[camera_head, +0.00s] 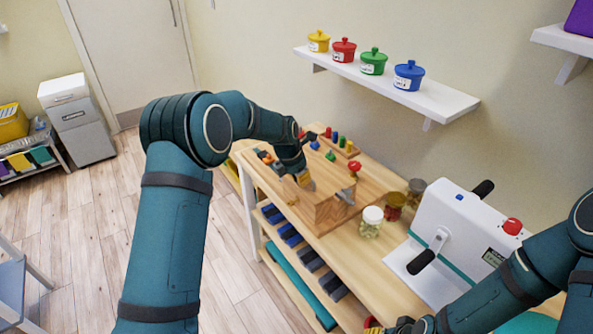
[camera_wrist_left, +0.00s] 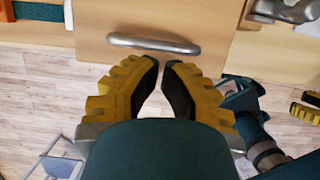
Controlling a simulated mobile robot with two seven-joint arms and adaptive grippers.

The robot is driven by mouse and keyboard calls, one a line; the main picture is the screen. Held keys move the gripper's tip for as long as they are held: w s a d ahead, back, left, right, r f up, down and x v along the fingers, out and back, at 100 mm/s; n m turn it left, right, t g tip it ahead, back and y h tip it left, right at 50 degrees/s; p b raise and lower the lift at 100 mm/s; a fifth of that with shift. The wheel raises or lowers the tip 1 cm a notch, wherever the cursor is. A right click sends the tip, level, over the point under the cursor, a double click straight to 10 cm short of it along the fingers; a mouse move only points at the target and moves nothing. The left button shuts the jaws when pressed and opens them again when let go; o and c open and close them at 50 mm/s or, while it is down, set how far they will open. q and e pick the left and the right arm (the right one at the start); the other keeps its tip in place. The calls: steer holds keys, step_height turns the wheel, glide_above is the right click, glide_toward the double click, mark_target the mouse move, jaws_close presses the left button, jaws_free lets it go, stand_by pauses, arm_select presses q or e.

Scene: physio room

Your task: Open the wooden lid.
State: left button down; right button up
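The wooden box (camera_head: 326,214) stands on the wooden bench; its wooden lid (camera_head: 325,189) looks closed, partly hidden by my left gripper. My left gripper (camera_head: 304,180) is at the box's left end. In the left wrist view its yellow fingers (camera_wrist_left: 162,66) are a little apart at the tips, with nothing between them. A grey metal handle (camera_wrist_left: 153,43) on a wooden face lies just beyond the tips, with no visible contact. Another grey metal part (camera_head: 346,196) shows at the box's right side. My right gripper (camera_head: 400,326) is at the bottom edge of the head view, mostly cut off.
The bench (camera_head: 381,262) also holds jars (camera_head: 371,221) and a white crank machine (camera_head: 455,236) right of the box. Colored pegs (camera_head: 338,141) stand behind it. A wall shelf (camera_head: 400,88) with colored pots hangs above. Open floor (camera_head: 80,225) lies to the left.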

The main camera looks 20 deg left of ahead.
arm_select(q)
steer(key=shift+x, duration=1)
steer(key=shift+r, duration=0.15)
